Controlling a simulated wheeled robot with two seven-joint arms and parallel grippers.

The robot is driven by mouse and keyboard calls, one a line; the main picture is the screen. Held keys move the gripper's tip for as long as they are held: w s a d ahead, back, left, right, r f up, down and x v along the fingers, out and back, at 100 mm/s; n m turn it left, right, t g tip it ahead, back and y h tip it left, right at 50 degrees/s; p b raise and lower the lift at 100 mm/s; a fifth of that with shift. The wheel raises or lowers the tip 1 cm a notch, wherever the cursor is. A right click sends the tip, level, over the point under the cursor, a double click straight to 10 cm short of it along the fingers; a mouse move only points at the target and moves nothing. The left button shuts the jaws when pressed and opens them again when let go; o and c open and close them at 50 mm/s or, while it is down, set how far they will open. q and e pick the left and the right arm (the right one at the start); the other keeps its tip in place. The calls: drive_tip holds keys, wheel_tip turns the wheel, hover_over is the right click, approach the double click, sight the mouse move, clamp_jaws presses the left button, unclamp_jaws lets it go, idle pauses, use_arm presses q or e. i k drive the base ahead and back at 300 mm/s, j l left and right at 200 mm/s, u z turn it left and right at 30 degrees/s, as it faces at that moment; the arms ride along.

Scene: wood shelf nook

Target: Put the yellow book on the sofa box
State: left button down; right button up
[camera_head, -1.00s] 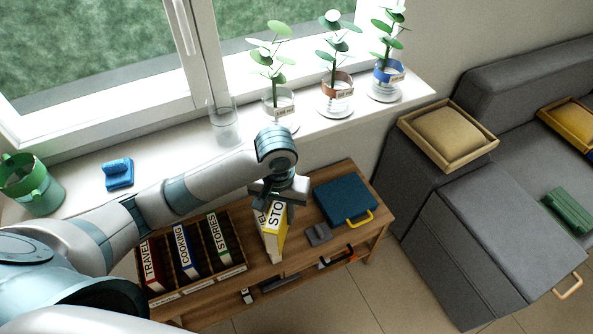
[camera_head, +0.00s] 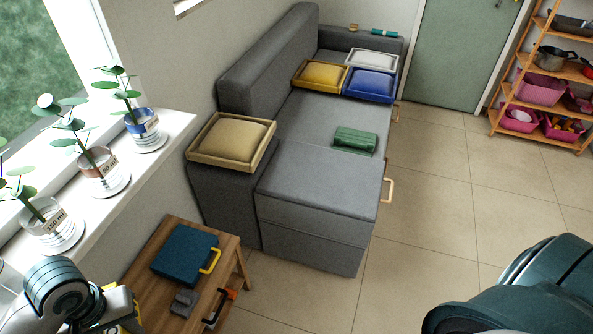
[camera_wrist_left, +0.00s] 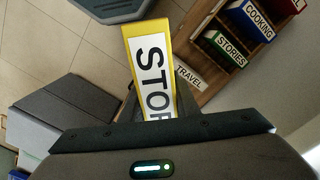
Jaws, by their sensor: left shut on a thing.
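The yellow book (camera_wrist_left: 159,70), with a white label reading "STO", is upright between the fingers of my left gripper (camera_wrist_left: 160,108) in the left wrist view. In the head view only a yellow sliver of it (camera_head: 137,310) shows beside my left gripper (camera_head: 118,314) at the lower left. The sofa box appears to be the grey box-like seat section (camera_head: 315,190) with a tan handle, in the middle of the head view; its top is mostly bare. A green folded item (camera_head: 355,141) lies towards its far end. My right gripper is out of view.
A wooden shelf table (camera_head: 160,235) holds a blue case (camera_head: 184,254) and a grey item (camera_head: 184,303). A beige cushion tray (camera_head: 233,140) sits on the sofa arm. Potted plants (camera_head: 143,130) line the sill. Tiled floor (camera_head: 440,190) is clear right of the sofa.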

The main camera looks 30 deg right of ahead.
sight(346, 179)
drive_tip(key=i+l, duration=0.1)
drive_tip(key=l, duration=0.35)
drive_tip(key=i+l, duration=0.1)
drive_tip(key=l, duration=0.35)
drive_tip(key=i+l, duration=0.1)
drive_tip(key=l, duration=0.3)
drive_tip(key=i+l, duration=0.15)
drive_tip(key=l, duration=0.3)
drive_tip(key=i+l, duration=0.1)
drive_tip(key=l, duration=0.35)
drive_tip(key=i+l, duration=0.1)
drive_tip(key=l, duration=0.35)
drive_tip(key=i+l, duration=0.1)
drive_tip(key=l, duration=0.35)
drive_tip(key=i+l, duration=0.1)
drive_tip(key=l, duration=0.35)
